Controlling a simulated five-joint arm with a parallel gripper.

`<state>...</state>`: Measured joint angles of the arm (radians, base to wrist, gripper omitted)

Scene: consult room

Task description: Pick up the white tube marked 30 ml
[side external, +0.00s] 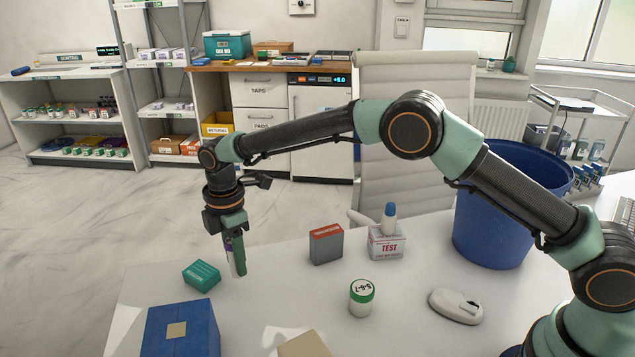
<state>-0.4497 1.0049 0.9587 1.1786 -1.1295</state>
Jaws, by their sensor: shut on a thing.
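My gripper (232,232) points down over the left part of the white table and is shut on a slim upright tube (237,262). The tube looks green with a purple patch near the jaws. No marking on it can be read, and its upper end is hidden in the jaws. Its lower end is close to the tabletop; I cannot tell whether it touches. A white tube with a blue cap (389,217) stands upright in or behind the white and red TEST box (386,243), right of my gripper. No 30 ml mark is readable anywhere.
A teal box (201,275) lies just left of the held tube, and a blue box (180,329) is in front. A grey and red box (326,246), a green-lidded jar (361,298), a white mouse (456,306) and a blue bin (493,228) stand to the right.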

